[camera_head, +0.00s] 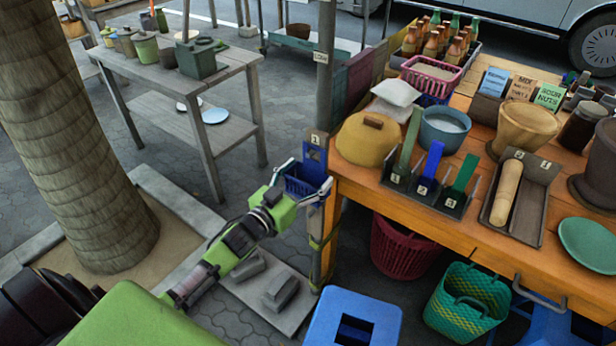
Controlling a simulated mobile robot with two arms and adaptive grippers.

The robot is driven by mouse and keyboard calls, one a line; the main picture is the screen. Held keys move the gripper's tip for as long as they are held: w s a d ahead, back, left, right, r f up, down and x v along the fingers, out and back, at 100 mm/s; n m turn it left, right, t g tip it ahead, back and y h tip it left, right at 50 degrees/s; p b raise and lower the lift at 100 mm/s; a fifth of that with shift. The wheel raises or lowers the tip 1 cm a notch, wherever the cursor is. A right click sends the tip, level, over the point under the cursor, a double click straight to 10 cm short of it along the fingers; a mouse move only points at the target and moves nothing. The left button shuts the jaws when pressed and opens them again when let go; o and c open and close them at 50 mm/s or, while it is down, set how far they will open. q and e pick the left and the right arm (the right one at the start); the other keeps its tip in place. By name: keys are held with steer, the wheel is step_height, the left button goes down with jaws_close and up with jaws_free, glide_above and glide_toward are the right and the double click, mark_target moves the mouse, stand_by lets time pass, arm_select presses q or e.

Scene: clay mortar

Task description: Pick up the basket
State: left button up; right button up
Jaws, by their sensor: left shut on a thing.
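My left gripper (303,181) is at the left corner of the orange table, beside the post there. A small blue basket (300,187) is between its fingers, and the gripper is shut on it. Part of the basket is hidden by the fingers. Other baskets are in view: a pink one (431,76) on the table, a dark red one (403,248) on the ground under it, and a green and yellow woven one (467,303) at the front. My right gripper is not in view.
The orange table (470,232) holds a yellow lidded pot (366,143), a blue-grey bowl (443,128), a wooden tray and bottles. A blue stool (335,310) stands at the front. A tree trunk (75,130) and a grey shelf table (150,78) are at left.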

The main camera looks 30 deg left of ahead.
arm_select(q)
steer(key=s+a+r+p, duration=0.2)
steer(key=s+r, duration=0.7)
steer(key=s, duration=0.4)
steer(key=shift+s, duration=0.35)
steer(key=shift+r+p, duration=0.2)
steer(key=shift+p, duration=0.15)
steer(key=s+a+p, duration=0.1)
steer(key=s+p, duration=0.3)
steer(key=s, duration=0.6)
steer(key=shift+a, duration=0.15)
stand_by(0.9)
stand_by(0.4)
